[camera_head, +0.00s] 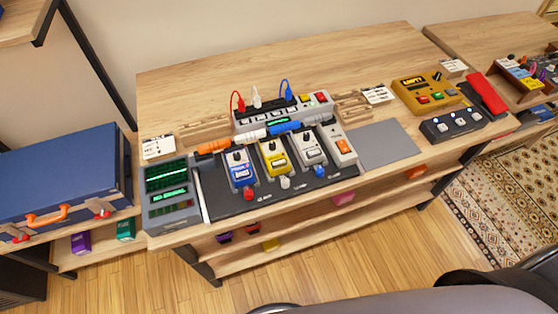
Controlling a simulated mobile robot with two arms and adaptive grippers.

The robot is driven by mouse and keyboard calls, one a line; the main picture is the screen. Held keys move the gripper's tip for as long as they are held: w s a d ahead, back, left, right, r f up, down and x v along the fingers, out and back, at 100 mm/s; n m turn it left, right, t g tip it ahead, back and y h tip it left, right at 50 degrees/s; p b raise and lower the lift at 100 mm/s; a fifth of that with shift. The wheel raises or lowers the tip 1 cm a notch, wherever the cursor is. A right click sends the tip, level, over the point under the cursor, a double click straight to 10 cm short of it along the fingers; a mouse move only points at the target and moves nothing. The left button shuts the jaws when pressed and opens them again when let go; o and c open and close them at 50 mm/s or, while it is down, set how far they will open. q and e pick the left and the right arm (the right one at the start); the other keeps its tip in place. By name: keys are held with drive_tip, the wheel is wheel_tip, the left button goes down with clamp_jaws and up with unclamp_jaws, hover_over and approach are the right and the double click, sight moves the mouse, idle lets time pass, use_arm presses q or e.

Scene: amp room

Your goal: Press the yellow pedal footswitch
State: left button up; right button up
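The yellow pedal (274,158) stands in the row of pedals on a dark pedalboard (270,202) on the wooden table. It is between a blue pedal (239,170) on its left and a white-grey pedal (309,149) on its right. It has a dark knob near its top and a pale label below. A pale round cap (285,183), apparently its footswitch, shows at its front edge. Neither gripper is in view.
A device with a green-lit screen (167,178) stands left of the board. Behind the pedals is a power strip (284,115) with plugs. A grey mat (389,145), a mustard-yellow box (427,93) and a dark switch unit (454,125) lie right. A blue case (62,170) is far left.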

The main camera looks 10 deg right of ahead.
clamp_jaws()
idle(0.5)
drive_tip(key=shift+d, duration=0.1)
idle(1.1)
